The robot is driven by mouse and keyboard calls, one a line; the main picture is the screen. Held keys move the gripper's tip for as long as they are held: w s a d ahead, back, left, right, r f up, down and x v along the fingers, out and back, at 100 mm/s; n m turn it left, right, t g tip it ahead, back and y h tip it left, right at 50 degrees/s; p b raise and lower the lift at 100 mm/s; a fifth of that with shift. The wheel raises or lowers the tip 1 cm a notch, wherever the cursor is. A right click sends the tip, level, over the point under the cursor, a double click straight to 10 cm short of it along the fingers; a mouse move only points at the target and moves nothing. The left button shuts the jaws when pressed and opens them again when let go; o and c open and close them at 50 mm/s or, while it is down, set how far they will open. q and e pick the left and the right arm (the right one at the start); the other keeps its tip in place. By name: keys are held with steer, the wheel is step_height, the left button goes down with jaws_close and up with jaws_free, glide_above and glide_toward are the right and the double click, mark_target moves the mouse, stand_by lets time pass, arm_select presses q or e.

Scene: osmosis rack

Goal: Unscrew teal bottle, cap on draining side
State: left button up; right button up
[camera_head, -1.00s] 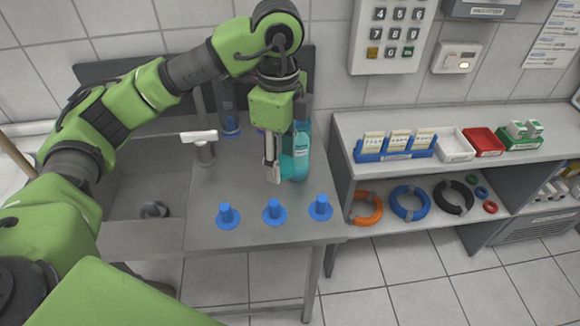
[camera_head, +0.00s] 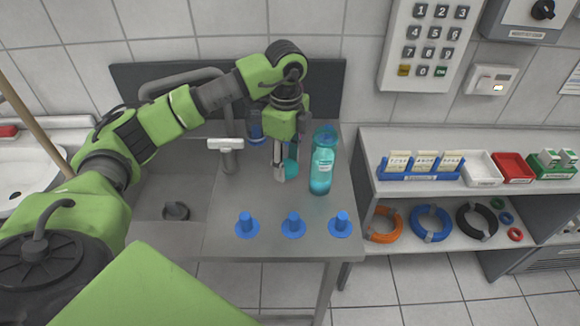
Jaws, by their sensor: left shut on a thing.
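The teal bottle (camera_head: 321,172) stands upright on the grey counter, right of my left gripper. Its top looks uncapped. My left gripper (camera_head: 284,174) points down over the counter, just left of the bottle and apart from it. The draining side (camera_head: 225,225) is the flat counter right of the sink basin. My right gripper is out of view.
Three blue pegs (camera_head: 293,226) stand along the counter's front edge. A tap (camera_head: 226,146) stands at left, by the sink with its drain plug (camera_head: 176,211). A dark object with a blue base (camera_head: 256,136) is behind the gripper. A shelf unit (camera_head: 470,140) with trays is at right.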

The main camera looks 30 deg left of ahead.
mark_target(289, 163)
arm_select(q)
steer(key=w+f, duration=0.1)
steer(key=f, duration=0.1)
steer(key=w+a+f+p, duration=0.1)
steer(key=w+f, duration=0.1)
steer(key=shift+a, duration=0.1)
step_height(289, 163, down, 3)
steer(key=shift+r, duration=0.1)
steer(key=shift+f, duration=0.3)
steer(key=o, duration=1.2)
steer(key=shift+r, duration=0.1)
